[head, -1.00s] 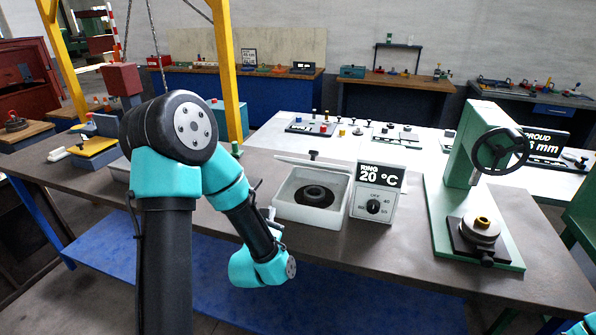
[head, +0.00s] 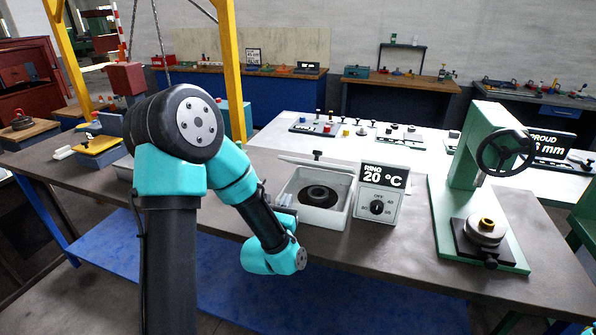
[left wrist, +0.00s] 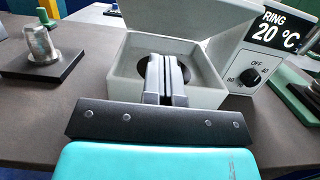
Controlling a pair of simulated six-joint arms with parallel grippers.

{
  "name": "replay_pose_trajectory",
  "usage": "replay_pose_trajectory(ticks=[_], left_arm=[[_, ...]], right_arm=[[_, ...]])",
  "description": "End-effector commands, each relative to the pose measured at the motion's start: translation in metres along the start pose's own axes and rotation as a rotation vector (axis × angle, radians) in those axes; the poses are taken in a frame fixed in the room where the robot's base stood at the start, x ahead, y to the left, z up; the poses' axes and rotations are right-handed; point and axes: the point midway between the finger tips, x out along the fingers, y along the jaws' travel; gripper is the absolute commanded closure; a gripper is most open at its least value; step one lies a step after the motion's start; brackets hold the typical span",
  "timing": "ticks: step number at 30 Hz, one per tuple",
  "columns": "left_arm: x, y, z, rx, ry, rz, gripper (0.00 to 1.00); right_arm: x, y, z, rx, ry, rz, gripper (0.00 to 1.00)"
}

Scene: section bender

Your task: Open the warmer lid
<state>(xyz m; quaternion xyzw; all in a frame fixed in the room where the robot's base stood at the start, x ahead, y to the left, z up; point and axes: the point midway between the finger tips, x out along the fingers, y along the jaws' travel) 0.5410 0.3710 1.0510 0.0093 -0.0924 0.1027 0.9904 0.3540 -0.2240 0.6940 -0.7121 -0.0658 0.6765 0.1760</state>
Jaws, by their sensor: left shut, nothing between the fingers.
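The warmer (head: 333,218) is a light grey box with a dark ring (head: 319,195) inside. Its lid (head: 337,168) shows as a thin slab with a dark knob (head: 317,155) along the back edge, and the box's top is uncovered. In the left wrist view the lid (left wrist: 185,18) is a pale panel rising behind the box (left wrist: 205,90). My left gripper (left wrist: 165,62) is shut and empty, its fingers in front of the box opening and partly hiding the ring. In the head view it (head: 286,205) is at the box's left side, partly hidden by my arm. My right gripper is out of view.
A control panel (head: 381,192) reading 20 °C with a dial adjoins the warmer's right side. A green bender (head: 464,150) with a handwheel stands further right. A metal post on a dark base (left wrist: 40,48) is left of the box. The front bench top (head: 395,255) is clear.

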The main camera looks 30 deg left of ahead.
Motion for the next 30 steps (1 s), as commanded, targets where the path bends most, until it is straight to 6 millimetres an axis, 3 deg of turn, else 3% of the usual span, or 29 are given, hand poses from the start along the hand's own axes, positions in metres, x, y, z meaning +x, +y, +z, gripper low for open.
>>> replay_pose_trajectory(ticks=[15,21,30], left_arm=[[0.085,0.0,0.006,0.0,-0.004,0.001,1.0],[0.102,0.0,0.023,0.0,-0.002,0.001,1.0],[0.107,0.0,0.028,0.0,0.0,0.001,1.0]], right_arm=[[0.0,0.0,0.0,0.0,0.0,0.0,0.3],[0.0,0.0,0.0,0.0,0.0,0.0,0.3],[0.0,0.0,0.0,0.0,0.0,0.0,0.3]])
